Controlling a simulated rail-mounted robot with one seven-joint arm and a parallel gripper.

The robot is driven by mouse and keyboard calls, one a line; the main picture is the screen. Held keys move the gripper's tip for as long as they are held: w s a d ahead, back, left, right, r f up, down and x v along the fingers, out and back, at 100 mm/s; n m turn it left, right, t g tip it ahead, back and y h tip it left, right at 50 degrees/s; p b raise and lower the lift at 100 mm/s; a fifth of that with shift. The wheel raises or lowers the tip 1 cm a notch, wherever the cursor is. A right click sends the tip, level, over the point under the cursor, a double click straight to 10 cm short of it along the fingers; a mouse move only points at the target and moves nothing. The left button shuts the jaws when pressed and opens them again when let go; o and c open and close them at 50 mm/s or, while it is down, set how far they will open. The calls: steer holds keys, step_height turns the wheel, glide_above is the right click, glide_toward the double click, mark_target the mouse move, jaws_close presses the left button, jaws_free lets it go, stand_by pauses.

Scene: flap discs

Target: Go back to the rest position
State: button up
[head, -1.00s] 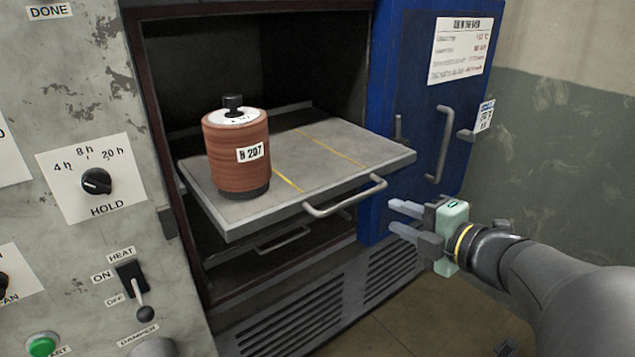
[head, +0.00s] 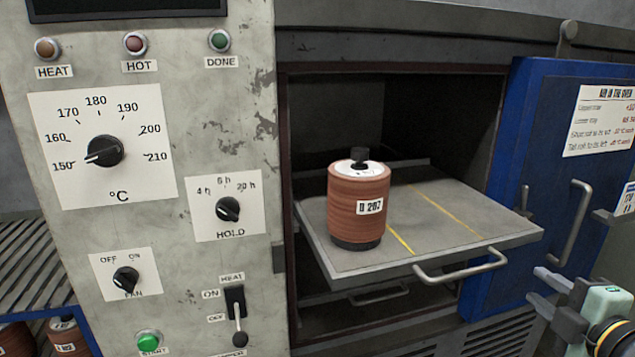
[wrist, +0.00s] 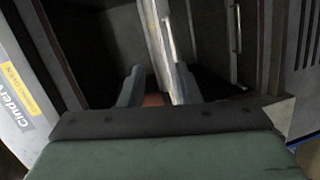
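My gripper (head: 537,286) is at the lower right of the head view, its two fingers apart and nothing between them. It is in front of the open blue door, right of the tray handle (head: 462,270) and apart from it. In the wrist view the fingers (wrist: 158,88) are also spread, with a gap between them. A reddish-brown roll (head: 358,208) labelled with a "207" tag stands upright on the pulled-out tray (head: 440,232), left of the yellow lines. It has a white top and black knob.
The blue oven door (head: 545,130) stands open at the right. The control panel (head: 215,95) fills the left, with the temperature dial (head: 104,151), hold knob (head: 228,209), fan knob (head: 126,281) and heat switch (head: 236,305). More rolls (head: 66,335) show at the lower left.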

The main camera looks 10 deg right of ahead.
steer(key=w+a+f+m+g+h+p, duration=0.2)
steer(key=w+a+f+m+g+h, duration=0.35)
steer(key=m, duration=0.65)
steer(key=s+a+f+m+g+y, duration=0.2)
steer(key=s+a+f+g, duration=0.3)
steer(key=a, duration=0.4)
steer(key=s+a+f+m+g+y, duration=0.2)
steer(key=s+a+f+g+y, duration=0.2)
steer(key=a, duration=0.6)
steer(key=shift+s+a+f+g+p, duration=0.3)
steer(key=shift+s+f+g, duration=0.25)
steer(key=shift+s+f, duration=0.4)
